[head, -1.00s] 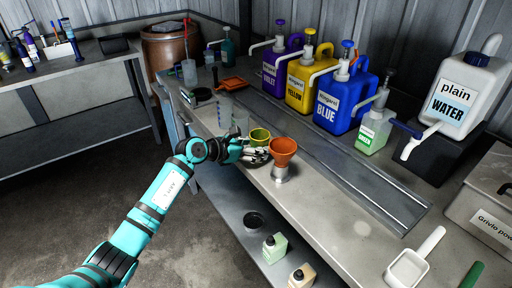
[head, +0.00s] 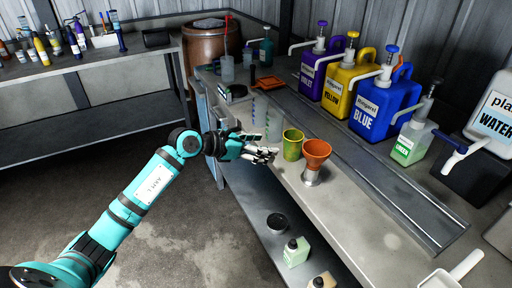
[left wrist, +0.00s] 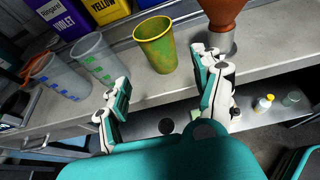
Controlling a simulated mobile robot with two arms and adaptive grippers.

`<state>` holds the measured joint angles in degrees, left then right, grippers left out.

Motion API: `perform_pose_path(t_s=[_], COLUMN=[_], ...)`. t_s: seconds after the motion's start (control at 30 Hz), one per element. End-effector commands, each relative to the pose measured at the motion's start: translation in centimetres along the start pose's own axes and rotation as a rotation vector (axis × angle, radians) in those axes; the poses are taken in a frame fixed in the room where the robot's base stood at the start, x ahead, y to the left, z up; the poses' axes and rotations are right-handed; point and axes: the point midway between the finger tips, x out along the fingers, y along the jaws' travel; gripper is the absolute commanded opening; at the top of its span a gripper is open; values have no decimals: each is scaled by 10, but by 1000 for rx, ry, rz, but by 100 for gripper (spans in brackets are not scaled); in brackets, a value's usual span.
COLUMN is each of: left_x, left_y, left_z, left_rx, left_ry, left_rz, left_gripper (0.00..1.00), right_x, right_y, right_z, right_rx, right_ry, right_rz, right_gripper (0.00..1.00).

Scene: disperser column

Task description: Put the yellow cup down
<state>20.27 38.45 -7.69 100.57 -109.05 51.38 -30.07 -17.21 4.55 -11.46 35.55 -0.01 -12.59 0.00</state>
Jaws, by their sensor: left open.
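The yellow cup (head: 292,146), yellow-green in colour, stands upright on the grey counter (head: 345,205), just left of an orange funnel (head: 316,153) on a metal stand. In the left wrist view the cup (left wrist: 156,46) stands beyond the fingertips, and I see a clear gap between it and the fingers. My left gripper (head: 272,154) is open and empty at the counter's front edge, left of the cup. Its two spread fingers also show in the left wrist view (left wrist: 162,80). My right gripper is not in view.
Clear graduated beakers (left wrist: 97,58) stand left of the cup. Violet, yellow and blue pump jugs (head: 385,105) and a small green bottle (head: 408,148) line the back. A lower shelf (head: 262,205) holds bottles. The counter right of the funnel is mostly clear.

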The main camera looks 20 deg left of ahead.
Motion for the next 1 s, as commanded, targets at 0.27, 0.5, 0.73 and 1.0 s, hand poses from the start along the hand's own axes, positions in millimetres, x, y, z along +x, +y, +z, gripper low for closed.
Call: perform_pose_path(t_s=[0.27,0.5,0.73,1.0], left_x=[-20,-16,35,42], left_y=[0,-2,-9,-40], left_z=[0,-6,-114,-383], left_rx=[0,-44,-848,-2063], left_ry=[-1,-8,-170,-344], left_rz=[-1,-12,-83,309], left_gripper=[67,67,67,67], right_x=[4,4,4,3], right_y=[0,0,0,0], right_z=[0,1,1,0], right_rx=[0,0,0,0], right_ry=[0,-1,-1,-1], right_rz=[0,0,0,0], right_gripper=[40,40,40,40])
